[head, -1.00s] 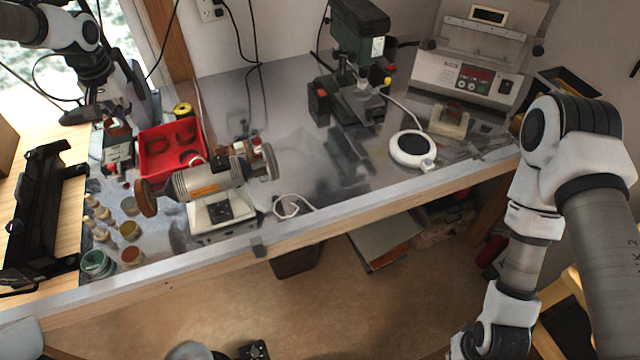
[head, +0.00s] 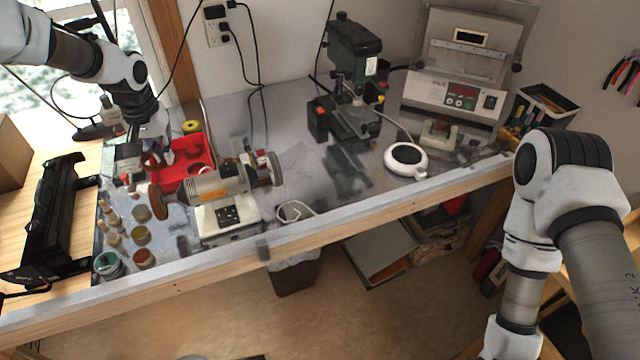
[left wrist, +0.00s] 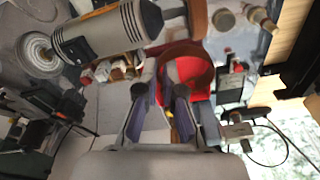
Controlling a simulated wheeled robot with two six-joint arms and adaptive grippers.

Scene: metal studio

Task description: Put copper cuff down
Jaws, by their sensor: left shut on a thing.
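My left gripper (head: 153,150) is over the left end of the red tray (head: 182,184) on the bench. In the left wrist view the fingers (left wrist: 172,100) are shut on a reddish-brown curved band, the copper cuff (left wrist: 187,52), with the red tray behind it. In the head view the cuff (head: 152,162) is small and partly hidden by the gripper. I cannot tell whether it touches the tray. The tray has darker rounded shapes inside. My right arm comes down at the right; its gripper is out of view.
A bench polisher (head: 212,186) stands close to the right of the tray. Several small jars (head: 141,234) stand in front, and a black rack (head: 48,215) is at the left. A green drill press (head: 352,75) is farther right. The middle of the metal bench is mostly clear.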

